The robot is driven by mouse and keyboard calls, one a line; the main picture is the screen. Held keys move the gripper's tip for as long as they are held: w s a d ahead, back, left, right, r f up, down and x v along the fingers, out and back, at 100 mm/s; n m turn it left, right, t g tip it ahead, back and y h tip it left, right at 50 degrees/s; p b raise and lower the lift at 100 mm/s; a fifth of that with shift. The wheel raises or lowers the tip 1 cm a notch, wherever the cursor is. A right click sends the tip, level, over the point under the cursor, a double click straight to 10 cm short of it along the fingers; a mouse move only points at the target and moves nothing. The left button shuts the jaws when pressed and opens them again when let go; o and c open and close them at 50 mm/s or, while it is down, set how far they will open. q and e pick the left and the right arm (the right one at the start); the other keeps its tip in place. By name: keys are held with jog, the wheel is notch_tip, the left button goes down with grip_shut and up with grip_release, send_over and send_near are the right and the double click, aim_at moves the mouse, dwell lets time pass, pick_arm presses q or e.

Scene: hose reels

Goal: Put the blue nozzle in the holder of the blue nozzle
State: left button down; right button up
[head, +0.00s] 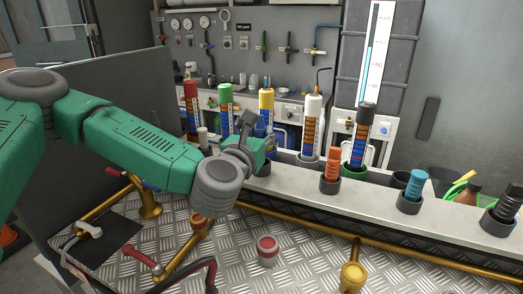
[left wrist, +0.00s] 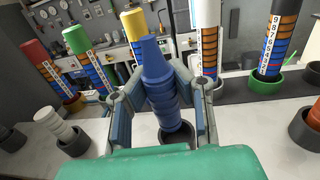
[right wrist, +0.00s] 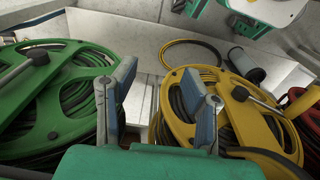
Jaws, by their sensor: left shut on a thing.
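The blue nozzle (left wrist: 163,85) stands nearly upright between the fingers of my left gripper (left wrist: 158,98), which is shut on it. In the head view the blue nozzle (head: 261,126) is partly hidden by my left gripper (head: 256,146), over the white ledge. A dark round holder (left wrist: 188,131) lies directly below the nozzle in the left wrist view. The nozzle's lower end overlaps its mouth; I cannot tell whether it is inside or just above. My right gripper (right wrist: 161,104) is open and empty in the right wrist view, above hose reels.
Orange (head: 331,166), teal (head: 416,184) and black (head: 508,203) nozzles stand in holders along the front ledge. Tall striped cylinders, including a white one (head: 312,125), stand behind. A green reel (right wrist: 55,95) and a yellow reel (right wrist: 235,115) flank my right gripper.

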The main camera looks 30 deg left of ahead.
pick_arm(q)
notch_tip(320, 180, down, 3)
jog(key=shift+s+d+f, duration=0.1)
jog(key=shift+f, duration=0.05)
jog(key=shift+d+f, duration=0.1)
jog(key=shift+f, duration=0.05)
jog(key=c, duration=1.5)
grip_release()
jog(key=shift+f, duration=0.1)
jog(key=shift+o, duration=0.2)
jog(key=s+d+p, duration=0.1)
jog(key=s+p, duration=0.6)
jog(key=s, duration=0.5)
jog(key=shift+d, duration=0.25)
